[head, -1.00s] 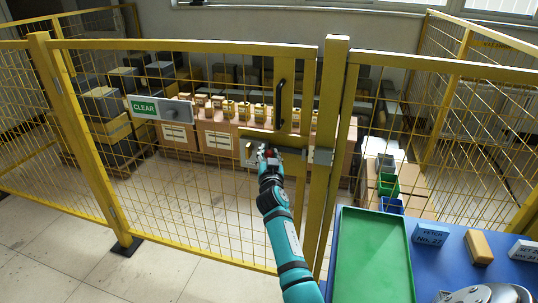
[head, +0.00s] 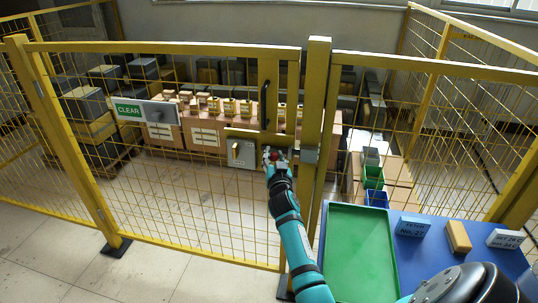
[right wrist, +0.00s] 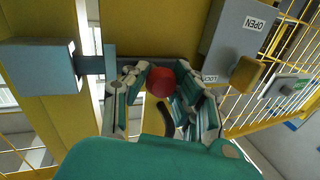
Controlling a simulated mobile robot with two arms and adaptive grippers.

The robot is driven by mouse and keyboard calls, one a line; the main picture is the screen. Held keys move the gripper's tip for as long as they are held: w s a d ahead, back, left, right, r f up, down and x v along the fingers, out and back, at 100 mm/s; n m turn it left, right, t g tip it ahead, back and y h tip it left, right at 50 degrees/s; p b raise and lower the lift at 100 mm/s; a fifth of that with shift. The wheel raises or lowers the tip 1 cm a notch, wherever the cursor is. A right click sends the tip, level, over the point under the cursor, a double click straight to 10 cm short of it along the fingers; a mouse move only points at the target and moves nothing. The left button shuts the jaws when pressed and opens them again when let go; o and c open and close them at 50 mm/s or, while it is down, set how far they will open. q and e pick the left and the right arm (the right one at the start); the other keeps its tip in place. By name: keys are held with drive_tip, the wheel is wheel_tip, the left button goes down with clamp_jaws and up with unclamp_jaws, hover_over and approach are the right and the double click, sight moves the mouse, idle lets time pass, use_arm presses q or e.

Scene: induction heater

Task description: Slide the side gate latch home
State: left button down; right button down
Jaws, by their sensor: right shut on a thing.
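The side gate latch is a sliding bolt with a red knob (right wrist: 160,82), mounted on the yellow gate. My right gripper (head: 276,157) is shut around the knob, with a finger on each side of it in the right wrist view (right wrist: 162,88). The dark bolt bar (right wrist: 92,66) crosses the gap between gate and post and meets the grey keeper box (right wrist: 40,70). That keeper (head: 309,155) sits on the post, right of my gripper in the head view. How deep the bar sits inside the keeper is hidden. My left gripper is out of view.
A grey lock box (right wrist: 238,38) marked OPEN and LOCK, with a yellow knob (right wrist: 246,74), sits close beside the fingers. A black gate handle (head: 268,105) is above. A blue table (head: 440,258) with a green tray (head: 360,250) stands front right.

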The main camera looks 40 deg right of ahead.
drive_tip(key=c, duration=1.5)
unclamp_jaws()
drive_tip(key=shift+d, duration=0.1)
drive_tip(key=shift+c, duration=0.2)
drive_tip(key=shift+o, duration=1.3)
drive_tip(key=shift+s+d, duration=0.1)
drive_tip(key=shift+s, duration=0.05)
drive_tip(key=shift+s, duration=0.1)
drive_tip(key=v, duration=1.2)
drive_tip(key=shift+f, duration=0.1)
